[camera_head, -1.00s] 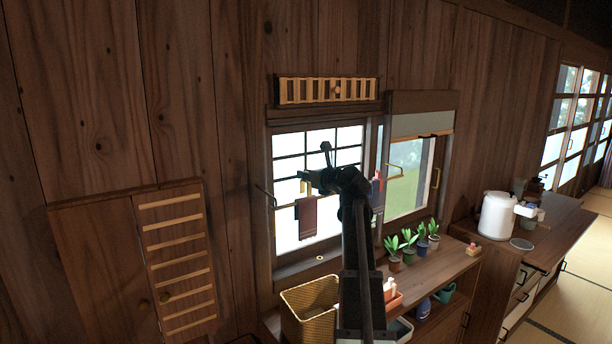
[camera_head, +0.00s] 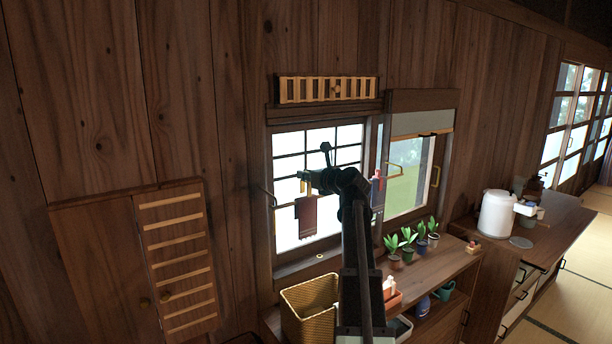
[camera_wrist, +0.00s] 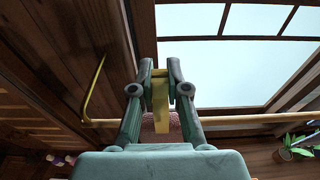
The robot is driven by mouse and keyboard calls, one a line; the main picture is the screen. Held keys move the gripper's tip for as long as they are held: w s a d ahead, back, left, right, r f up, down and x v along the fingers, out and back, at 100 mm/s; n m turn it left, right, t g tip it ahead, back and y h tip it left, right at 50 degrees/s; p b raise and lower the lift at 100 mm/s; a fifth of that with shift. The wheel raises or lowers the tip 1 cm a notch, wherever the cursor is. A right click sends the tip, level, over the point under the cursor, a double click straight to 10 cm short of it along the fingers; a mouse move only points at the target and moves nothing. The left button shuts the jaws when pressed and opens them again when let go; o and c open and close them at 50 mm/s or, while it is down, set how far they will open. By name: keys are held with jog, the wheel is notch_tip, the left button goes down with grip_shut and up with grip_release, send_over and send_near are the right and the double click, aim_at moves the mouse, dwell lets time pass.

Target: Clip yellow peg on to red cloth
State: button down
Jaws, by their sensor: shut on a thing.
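My gripper (camera_wrist: 160,72) is shut on the yellow peg (camera_wrist: 160,98), which stands upright between the fingertips in the wrist view. A reddish cloth (camera_wrist: 175,128) shows just behind the peg, at the level of a rod; whether the peg touches or straddles it I cannot tell. In the head view my gripper (camera_head: 304,180) is in front of the window, just above the hanging dull red cloth (camera_head: 306,217). Another cloth, red and blue (camera_head: 376,190), hangs to the right, partly behind my arm.
A pale rod (camera_wrist: 240,119) runs across the window, with a yellow bracket (camera_wrist: 94,88) at left. Below stand a wicker basket (camera_head: 309,307) and several potted plants (camera_head: 408,245) on a wooden shelf. A slatted wooden panel (camera_head: 327,90) is above the window.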

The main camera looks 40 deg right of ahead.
aim_at(310, 190)
jog(key=shift+f, duration=2.4)
dwell(2.0)
jog(key=c, duration=0.6)
grip_release()
jog(key=shift+r+p, duration=2.9)
jog(key=shift+r, duration=0.15)
jog(key=shift+a+f, duration=0.1)
